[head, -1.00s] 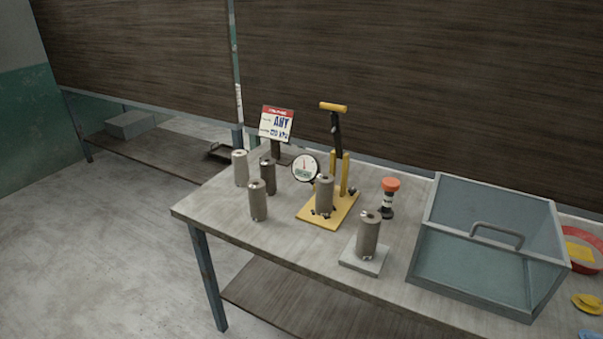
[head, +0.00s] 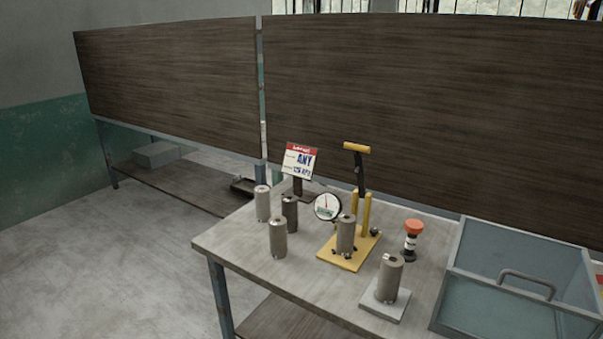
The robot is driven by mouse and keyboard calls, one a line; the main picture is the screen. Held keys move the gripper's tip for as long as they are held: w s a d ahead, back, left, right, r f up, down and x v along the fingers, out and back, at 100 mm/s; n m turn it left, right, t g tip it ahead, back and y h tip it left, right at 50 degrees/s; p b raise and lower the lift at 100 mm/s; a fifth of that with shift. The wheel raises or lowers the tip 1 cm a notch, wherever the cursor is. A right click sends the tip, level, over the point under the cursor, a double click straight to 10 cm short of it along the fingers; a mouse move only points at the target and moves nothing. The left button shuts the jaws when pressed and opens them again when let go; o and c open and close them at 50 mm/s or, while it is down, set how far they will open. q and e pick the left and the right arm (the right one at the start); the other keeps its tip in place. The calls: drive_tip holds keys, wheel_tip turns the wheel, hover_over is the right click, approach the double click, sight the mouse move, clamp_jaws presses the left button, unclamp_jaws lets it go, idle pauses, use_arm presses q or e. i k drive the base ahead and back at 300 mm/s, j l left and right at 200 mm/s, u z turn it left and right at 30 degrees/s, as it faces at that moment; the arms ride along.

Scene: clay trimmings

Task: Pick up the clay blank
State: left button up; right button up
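Several upright grey-brown cylinders that look like clay blanks stand on the table (head: 240,247). One pale cylinder (head: 262,204), a darker cylinder (head: 290,213) and a front cylinder (head: 278,238) are grouped at the left. Another cylinder (head: 346,234) stands on the yellow base of a lever press (head: 352,257). One more cylinder (head: 390,272) stands on a light square plate (head: 370,305) at the front. I cannot tell which one the task means. Neither of my grippers is in view.
An orange-capped bottle (head: 412,240) stands right of the press. A blue-grey open bin (head: 480,307) fills the right side. The table's left front corner is clear.

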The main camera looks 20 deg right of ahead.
sight(347, 221)
drive_tip(key=i+l+z, duration=0.15)
drive_tip(key=l, duration=0.25)
drive_tip(key=l+z, duration=0.15)
drive_tip(key=l, duration=0.25)
drive_tip(key=i+l+z, duration=0.15)
drive_tip(key=l, duration=0.2)
drive_tip(key=i+l+z, duration=0.1)
drive_tip(key=l, duration=0.25)
